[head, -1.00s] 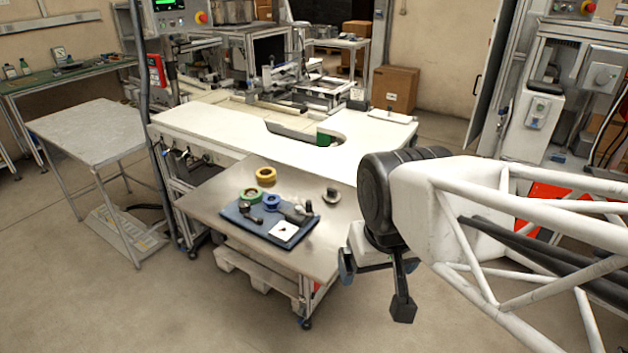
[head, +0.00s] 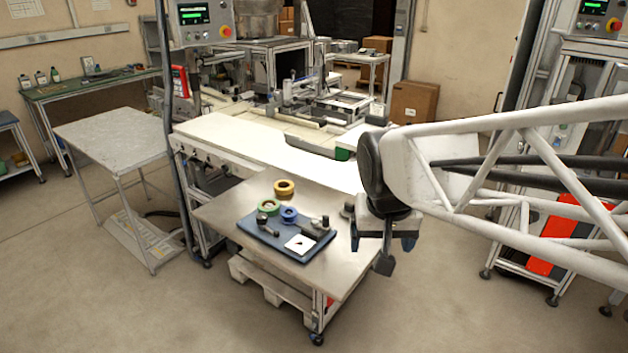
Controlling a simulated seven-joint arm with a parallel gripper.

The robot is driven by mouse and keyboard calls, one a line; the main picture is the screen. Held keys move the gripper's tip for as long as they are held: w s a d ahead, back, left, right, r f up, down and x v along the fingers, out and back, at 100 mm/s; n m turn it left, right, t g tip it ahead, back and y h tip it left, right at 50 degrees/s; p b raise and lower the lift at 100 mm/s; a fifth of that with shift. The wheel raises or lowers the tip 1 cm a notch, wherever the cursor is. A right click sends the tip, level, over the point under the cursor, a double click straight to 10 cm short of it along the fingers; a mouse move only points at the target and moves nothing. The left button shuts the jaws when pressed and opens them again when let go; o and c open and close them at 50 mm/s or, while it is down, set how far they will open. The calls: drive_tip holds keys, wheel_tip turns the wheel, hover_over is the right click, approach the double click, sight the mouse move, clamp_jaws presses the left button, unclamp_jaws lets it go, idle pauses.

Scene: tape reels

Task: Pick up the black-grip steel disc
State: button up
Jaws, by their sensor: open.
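The black-grip steel disc (head: 347,210) lies on the steel table right of the blue tray. Only its left part shows; my gripper covers the rest. My gripper (head: 373,251) hangs at the table's right side, pointing down, with its fingers apart and nothing seen between them. It appears above and nearer the camera than the disc; the exact gap cannot be told.
The blue tray (head: 265,244) holds a green reel (head: 269,207), a blue reel (head: 289,214), a white square plate (head: 299,244) and small dark and grey parts. A yellow reel (head: 284,188) lies behind it. A white conveyor (head: 235,140) borders the steel table (head: 220,214).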

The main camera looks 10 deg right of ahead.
drive_tip(key=w+d+f+m, duration=0.1)
drive_tip(key=w+f+m, duration=0.15)
drive_tip(key=w, duration=1.25)
drive_tip(key=m+h, duration=0.2)
drive_tip(key=m, duration=0.2)
hover_over(349, 204)
drive_tip(key=s+a, duration=0.1)
drive_tip(key=a, duration=0.1)
drive_tip(key=f, duration=0.7)
drive_tip(key=shift+d+f, duration=0.25)
drive_tip(key=shift+f, duration=0.05)
drive_tip(key=shift+f, duration=0.1)
drive_tip(key=shift+x, duration=1.25)
drive_tip(key=shift+x, duration=2.55)
drive_tip(key=shift+s, duration=0.15)
drive_tip(key=shift+c, duration=0.2)
